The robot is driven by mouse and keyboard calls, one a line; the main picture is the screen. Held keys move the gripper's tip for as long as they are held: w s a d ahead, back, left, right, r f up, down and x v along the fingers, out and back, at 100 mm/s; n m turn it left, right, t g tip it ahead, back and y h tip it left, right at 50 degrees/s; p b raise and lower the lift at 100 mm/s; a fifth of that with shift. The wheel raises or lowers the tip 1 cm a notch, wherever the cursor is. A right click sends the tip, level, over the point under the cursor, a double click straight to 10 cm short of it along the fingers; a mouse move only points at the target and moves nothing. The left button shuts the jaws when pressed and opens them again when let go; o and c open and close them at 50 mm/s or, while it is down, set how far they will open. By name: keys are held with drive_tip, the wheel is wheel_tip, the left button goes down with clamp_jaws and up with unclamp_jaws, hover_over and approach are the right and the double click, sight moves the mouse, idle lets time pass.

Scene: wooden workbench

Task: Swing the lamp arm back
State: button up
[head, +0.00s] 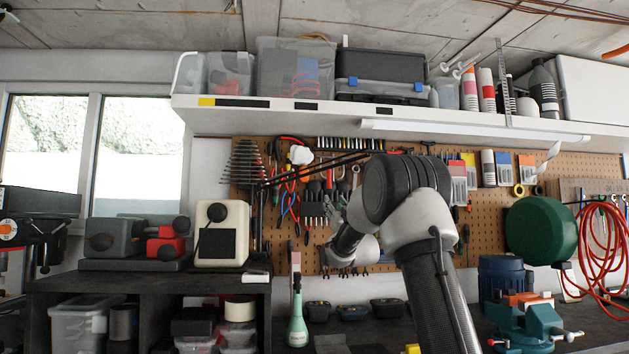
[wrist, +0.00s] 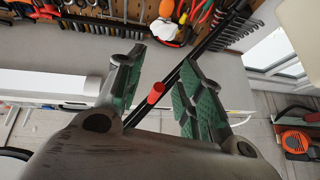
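The lamp arm (head: 318,168) is a pair of thin black rods in front of the pegboard in the head view. It runs from the left toward my arm's elbow, which hides its right end. In the wrist view the black bar (wrist: 213,40) runs diagonally behind the fingers. A red grip (wrist: 154,95) on it shows in the gap between them. My gripper (wrist: 163,60) is open, with a green-padded finger on each side of the grip. I cannot tell whether either finger touches it. A green round shade (head: 541,230) hangs at the right; its link to the rods is hidden.
A long shelf (head: 300,108) with bins and bottles and a light tube (head: 470,132) lie above the rods. Tools hang on the pegboard (head: 285,258) behind. A teal vise (head: 530,325) and a blue motor-like canister (head: 501,280) stand lower right, beside a coiled red hose (head: 604,245).

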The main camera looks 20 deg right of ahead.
sight(330, 181)
drive_tip(key=w+r+t, duration=0.1)
drive_tip(key=r, duration=0.5)
drive_tip(key=w+r+t, duration=0.1)
drive_tip(key=r, duration=0.2)
drive_tip(key=shift+w+a+r+n+t+y, duration=0.25)
drive_tip(key=shift+w+a+n+t+y, duration=0.05)
drive_tip(key=shift+w+y, duration=0.1)
drive_tip(key=shift+s, duration=0.1)
clamp_jaws()
